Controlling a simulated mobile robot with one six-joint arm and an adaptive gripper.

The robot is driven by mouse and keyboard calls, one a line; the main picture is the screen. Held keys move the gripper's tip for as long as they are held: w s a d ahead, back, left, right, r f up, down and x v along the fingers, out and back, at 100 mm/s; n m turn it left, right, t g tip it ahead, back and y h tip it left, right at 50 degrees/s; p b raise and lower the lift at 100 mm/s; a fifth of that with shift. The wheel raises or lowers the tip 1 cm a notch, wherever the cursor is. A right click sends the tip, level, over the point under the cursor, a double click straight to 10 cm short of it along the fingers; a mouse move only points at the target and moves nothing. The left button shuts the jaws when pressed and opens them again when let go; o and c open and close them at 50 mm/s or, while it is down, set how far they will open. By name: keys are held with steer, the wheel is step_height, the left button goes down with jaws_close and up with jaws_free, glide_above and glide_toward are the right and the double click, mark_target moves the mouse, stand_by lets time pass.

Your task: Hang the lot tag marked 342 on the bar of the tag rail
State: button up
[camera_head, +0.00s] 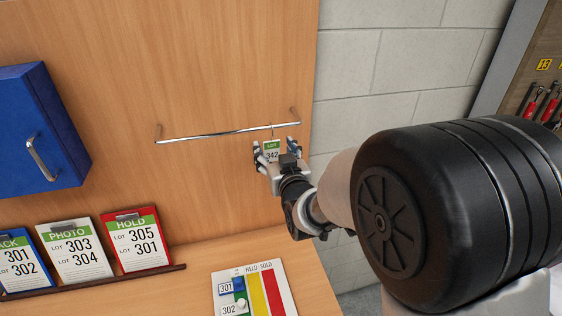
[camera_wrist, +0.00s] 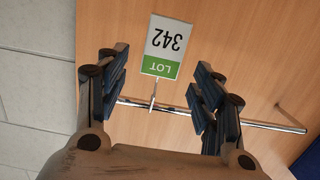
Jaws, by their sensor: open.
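The lot tag marked 342 (camera_head: 272,152) is a white card with a green LOT band. It hangs below the right part of the tag rail's metal bar (camera_head: 215,134), with a thin hook at the bar. In the wrist view the tag (camera_wrist: 163,45) appears upside down, and its hook meets the bar (camera_wrist: 255,122). My gripper (camera_head: 269,154) is open, its fingers on either side of the tag. In the wrist view my gripper (camera_wrist: 160,85) shows gaps between both fingers and the tag, with no visible contact.
A blue wall cabinet (camera_head: 40,125) is at the left. Boards marked PHOTO (camera_head: 75,250) and HOLD (camera_head: 136,242) stand on a ledge below. A coloured HELD/SOLD board (camera_head: 256,290) lies on the bench. The wood panel around the bar is clear.

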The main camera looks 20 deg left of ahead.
steer(key=v, duration=1)
steer(key=s+d+f+m+g+h+b, duration=0.2)
steer(key=s+d+f+h+b, duration=0.15)
steer(key=d, duration=0.55)
steer(key=s+d+f+m+g+h+b, duration=0.1)
steer(key=s+d+f+g+h+b, duration=0.2)
steer(key=d, duration=0.6)
steer(key=s+d+f+m+g+h+b, duration=0.1)
steer(key=s+d+f+g+b, duration=0.1)
steer(key=s+d, duration=0.3)
steer(key=s+d+f+m+g+h+b, duration=0.1)
steer(key=s+d+f+b, duration=0.3)
steer(key=s, duration=1)
steer(key=shift+s+d+f+m+g, duration=0.15)
steer(key=shift+d+f+m+g, duration=0.45)
steer(key=shift+d+f+g, duration=0.15)
steer(key=shift+c, duration=0.5)
